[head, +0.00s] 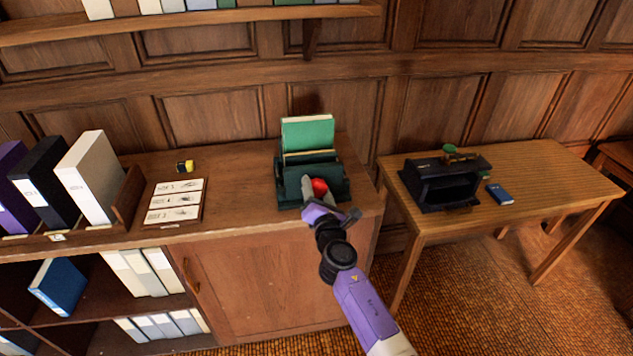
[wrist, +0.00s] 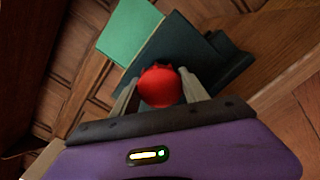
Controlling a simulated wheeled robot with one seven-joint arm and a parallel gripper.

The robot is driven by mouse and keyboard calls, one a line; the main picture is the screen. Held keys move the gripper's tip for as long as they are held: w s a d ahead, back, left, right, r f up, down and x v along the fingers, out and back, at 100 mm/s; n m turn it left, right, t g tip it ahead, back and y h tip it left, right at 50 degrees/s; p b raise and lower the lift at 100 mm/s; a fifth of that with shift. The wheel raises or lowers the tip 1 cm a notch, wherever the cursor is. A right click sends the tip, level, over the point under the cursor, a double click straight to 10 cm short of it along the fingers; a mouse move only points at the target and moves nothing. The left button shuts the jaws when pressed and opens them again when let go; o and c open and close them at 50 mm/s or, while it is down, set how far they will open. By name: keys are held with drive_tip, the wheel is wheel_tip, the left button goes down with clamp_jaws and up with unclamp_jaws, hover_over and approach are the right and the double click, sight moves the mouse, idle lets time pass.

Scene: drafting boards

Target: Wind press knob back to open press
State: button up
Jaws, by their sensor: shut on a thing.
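The press (head: 336,192) is a dark green box on the wooden cabinet top, with a green book (head: 307,134) standing upright in it. On its front is a round red knob (head: 320,187). My gripper (head: 316,186) is at the front of the press, shut on the red knob. In the wrist view the knob (wrist: 160,86) sits between my two grey fingers, with the dark green press (wrist: 190,50) and the lighter green book (wrist: 129,30) behind it. The far side of the knob and its shaft are hidden.
On the cabinet, left of the press, are a card sheet (head: 174,202), a yellow-black roll (head: 185,166) and upright binders (head: 92,177). A side table (head: 540,180) at right holds a black machine (head: 440,183) and a blue box (head: 500,194). Bare cabinet top lies left of the press.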

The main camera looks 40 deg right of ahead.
drive_tip(key=n+p, duration=0.1)
drive_tip(key=n, duration=0.3)
drive_tip(key=shift+r+n, duration=0.15)
drive_tip(key=shift+n, duration=0.15)
drive_tip(key=n+p, duration=0.1)
drive_tip(key=n, duration=0.3)
drive_tip(key=shift+n+p, duration=0.3)
drive_tip(key=shift+p, duration=0.05)
drive_tip(key=n+p, duration=0.1)
drive_tip(key=n, duration=0.3)
drive_tip(key=shift+f, duration=0.2)
drive_tip(key=shift+r+n, duration=0.1)
drive_tip(key=shift+n, duration=0.5)
drive_tip(key=shift+n+p, duration=0.4)
drive_tip(key=shift+n, duration=0.4)
drive_tip(key=o, duration=1.4)
drive_tip(key=shift+c, duration=0.2)
